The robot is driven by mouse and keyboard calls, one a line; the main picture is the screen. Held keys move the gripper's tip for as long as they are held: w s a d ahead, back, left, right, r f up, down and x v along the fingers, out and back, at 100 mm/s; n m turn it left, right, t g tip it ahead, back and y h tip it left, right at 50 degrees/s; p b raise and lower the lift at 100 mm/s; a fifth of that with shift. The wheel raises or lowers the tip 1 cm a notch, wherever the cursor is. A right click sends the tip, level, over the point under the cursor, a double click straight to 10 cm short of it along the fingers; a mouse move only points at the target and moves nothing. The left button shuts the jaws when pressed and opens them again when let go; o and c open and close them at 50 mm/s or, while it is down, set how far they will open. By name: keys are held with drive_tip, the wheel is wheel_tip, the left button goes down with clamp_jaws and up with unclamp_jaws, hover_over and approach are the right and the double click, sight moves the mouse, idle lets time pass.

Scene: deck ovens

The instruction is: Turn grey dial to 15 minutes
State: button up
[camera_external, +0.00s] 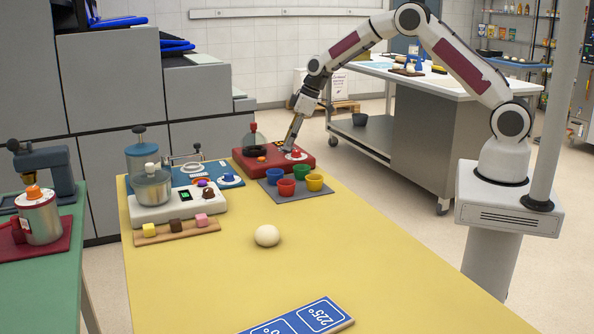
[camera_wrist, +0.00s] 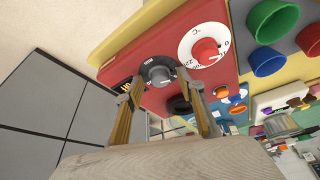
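The grey dial (camera_wrist: 158,73) is a round knob with a dark scale ring on a red appliance. In the wrist view it lies between and just beyond the fingertips of my gripper (camera_wrist: 155,84). The fingers are apart, one on each side of the dial; I cannot tell whether they touch it. The dial's setting is too small to read. In the external view my gripper (camera_external: 291,146) points down at the right part of the red appliance (camera_external: 240,163), and hides the grey dial there. A small lit display beside the dial is partly hidden by the left finger.
A red knob (camera_wrist: 206,50) on a white temperature scale sits close beside the grey dial. Coloured cups (camera_external: 286,187) stand on a grey mat in front of the appliance. The yellow table (camera_external: 330,255) is mostly clear in front.

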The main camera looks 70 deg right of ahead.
drive_tip(key=c, duration=1.1)
drive_tip(key=shift+m, duration=0.7)
drive_tip(key=shift+a+m+t+h, duration=0.15)
drive_tip(key=shift+m+t+h, duration=0.15)
drive_tip(key=shift+m+h, duration=0.7)
drive_tip(key=shift+a+m+h, duration=0.15)
drive_tip(key=shift+m+h, duration=0.35)
drive_tip(key=shift+m, duration=1.9)
drive_tip(key=shift+w+a+m+g+h, duration=0.1)
drive_tip(key=shift+m+g+h, duration=0.25)
drive_tip(key=shift+m, duration=0.7)
drive_tip(key=shift+a+m+g+h, duration=0.15)
drive_tip(key=shift+m+h, duration=0.3)
drive_tip(key=shift+m, duration=0.6)
drive_tip(key=shift+w+m+g+h, duration=0.1)
drive_tip(key=shift+m+g+h, duration=0.45)
drive_tip(key=shift+m, duration=1.45)
drive_tip(key=shift+g, duration=0.25)
